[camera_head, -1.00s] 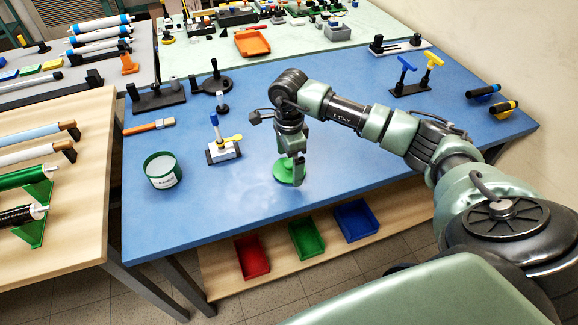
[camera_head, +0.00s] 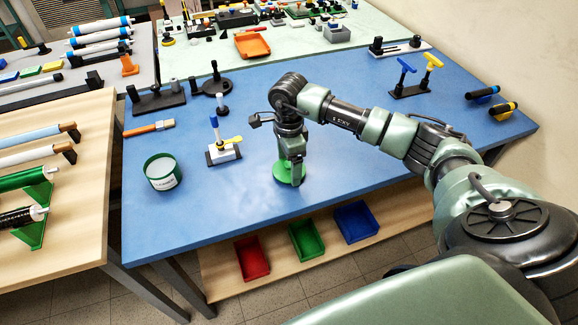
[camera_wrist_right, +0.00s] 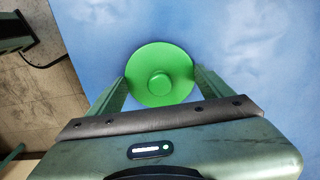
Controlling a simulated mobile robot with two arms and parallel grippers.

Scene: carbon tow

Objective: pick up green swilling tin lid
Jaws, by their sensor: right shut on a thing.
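The green lid (camera_head: 283,173) is a round disc with a raised knob in its middle, on the blue table near its front edge. My right gripper (camera_head: 292,180) comes down over the lid from above and hides part of it. In the right wrist view the lid (camera_wrist_right: 160,74) lies between the two fingers of my right gripper (camera_wrist_right: 160,88), which are shut on it at its sides. The green and white tin (camera_head: 162,172) stands open on the left of the table, apart from the lid. My left gripper is not in view.
A white stand with a blue-handled tool (camera_head: 222,150) is between the tin and the lid. A brush (camera_head: 150,127) lies behind the tin. Red (camera_head: 252,258), green (camera_head: 307,239) and blue (camera_head: 356,222) bins sit on the shelf below. The table's front left is clear.

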